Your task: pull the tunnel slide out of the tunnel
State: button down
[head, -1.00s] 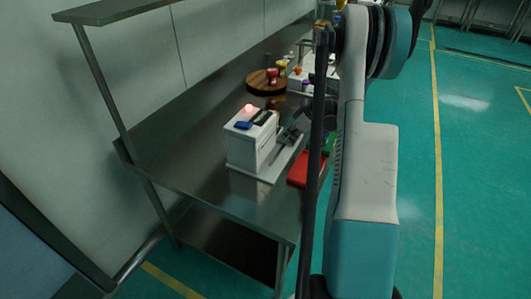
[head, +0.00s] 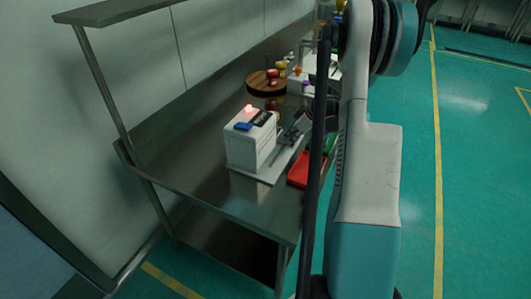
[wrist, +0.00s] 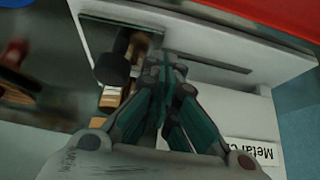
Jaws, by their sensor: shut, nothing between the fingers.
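A white box-shaped machine (head: 242,150) with a red light on top stands on the steel table in the head view. In the wrist view its white body (wrist: 250,105) carries a label starting "Metal C", and a dark slot shows in the pale surface beyond. A dark knob-like part (wrist: 112,62) sits just left of my fingertips; I cannot tell whether it is the tunnel slide. My gripper (wrist: 168,68) is shut with nothing between its fingers, close to the machine. In the head view it is at the machine's right side (head: 287,134). I cannot make out the tunnel opening.
A red tray (head: 299,176) lies right of the machine, with a green one (head: 330,143) behind it. A round wooden board (head: 259,85) with small jars is farther back. The steel table (head: 190,165) is clear left of the machine.

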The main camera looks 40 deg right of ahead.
jog(key=p+v, duration=0.3)
jog(key=v, duration=0.4)
jog(key=shift+r, duration=0.35)
jog(key=shift+s, duration=0.1)
